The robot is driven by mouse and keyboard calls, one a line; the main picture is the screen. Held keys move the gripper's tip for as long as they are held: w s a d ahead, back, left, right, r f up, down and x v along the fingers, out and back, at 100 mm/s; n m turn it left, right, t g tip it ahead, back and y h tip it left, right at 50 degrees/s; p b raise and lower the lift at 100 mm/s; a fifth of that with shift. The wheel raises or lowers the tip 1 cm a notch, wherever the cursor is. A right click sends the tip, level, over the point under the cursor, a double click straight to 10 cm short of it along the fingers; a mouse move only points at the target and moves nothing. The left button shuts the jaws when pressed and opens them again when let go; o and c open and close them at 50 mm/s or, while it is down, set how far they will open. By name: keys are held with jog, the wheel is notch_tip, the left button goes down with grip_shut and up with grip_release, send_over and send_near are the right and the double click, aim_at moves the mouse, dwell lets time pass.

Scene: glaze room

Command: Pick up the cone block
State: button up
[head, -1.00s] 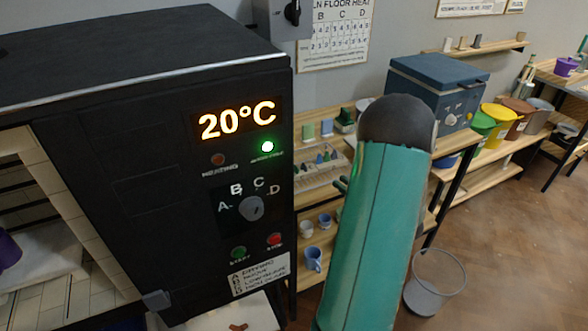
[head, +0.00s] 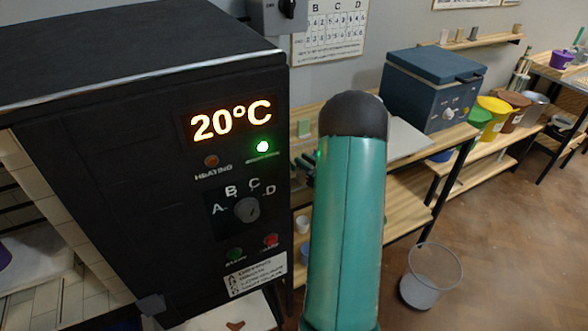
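My teal arm with its dark rounded joint stands in front of the shelf table and covers much of it. A small dark part with a green glint, which looks like part of my gripper (head: 309,167), shows at the arm's left edge. Its fingers are too small and hidden to tell whether they are open or shut. I cannot make out the cone block now; the part of the table where a pale tray with small cones showed is behind my arm.
A black kiln (head: 120,150) reading 20°C fills the left. A wooden shelf table (head: 405,190) runs behind my arm. A blue box-shaped kiln (head: 430,92), several colored buckets and a wire-rimmed bin (head: 428,285) stand at the right. The floor (head: 510,250) there is clear.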

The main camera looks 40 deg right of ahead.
jog(key=shift+w, duration=0.25)
jog(key=shift+s, duration=0.1)
grip_shut()
jog(key=shift+r, duration=0.15)
